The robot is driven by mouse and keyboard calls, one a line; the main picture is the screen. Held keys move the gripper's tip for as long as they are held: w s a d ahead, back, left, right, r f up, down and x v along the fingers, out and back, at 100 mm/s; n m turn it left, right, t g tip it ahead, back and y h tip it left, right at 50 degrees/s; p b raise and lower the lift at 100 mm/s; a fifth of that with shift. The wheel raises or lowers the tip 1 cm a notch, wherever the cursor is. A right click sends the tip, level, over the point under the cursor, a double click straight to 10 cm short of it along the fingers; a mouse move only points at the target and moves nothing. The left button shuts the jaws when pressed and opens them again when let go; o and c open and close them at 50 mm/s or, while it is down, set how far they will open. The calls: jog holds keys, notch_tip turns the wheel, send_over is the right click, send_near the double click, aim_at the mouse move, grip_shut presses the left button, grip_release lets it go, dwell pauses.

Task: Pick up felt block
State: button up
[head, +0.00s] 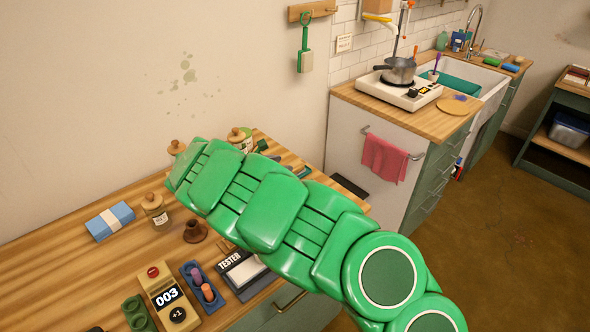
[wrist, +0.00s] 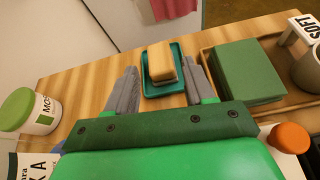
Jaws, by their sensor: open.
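My gripper (wrist: 160,68) is open, with one grey finger on each side of a small teal dish in the wrist view. A tan, rounded block (wrist: 161,62) rests on the teal dish (wrist: 163,90), between the fingertips in the picture; I cannot tell its height gap to them. I cannot tell for sure which block is the felt one.
The wooden tray (wrist: 207,58) also holds a grey cup (wrist: 309,70) and a sign reading SOFT (wrist: 303,30). A green-lidded jar (wrist: 33,112) stands left. In the head view, a blue block with a white band (head: 110,221) and a tester (head: 244,269) are on the table.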

aim_at(295, 169)
jog(key=shift+s+a+f+n, duration=0.2)
jog(key=shift+f+n, duration=0.05)
jog(key=shift+f, duration=0.15)
jog(key=shift+s+a+f+n, duration=0.15)
jog(key=shift+a+f+n, duration=0.1)
jog(key=shift+f, duration=0.15)
jog(key=shift+w+d+f, duration=0.15)
jog(key=shift+d, duration=0.1)
jog(key=shift+w+r+x, duration=0.1)
jog(key=shift+r+x, duration=0.05)
jog(key=shift+x, duration=1.6)
jog(key=shift+w+r+x, duration=0.15)
jog(key=shift+x, duration=1.65)
jog(key=shift+c, duration=0.4)
jog(key=c, duration=0.7)
jog(key=shift+o, duration=0.2)
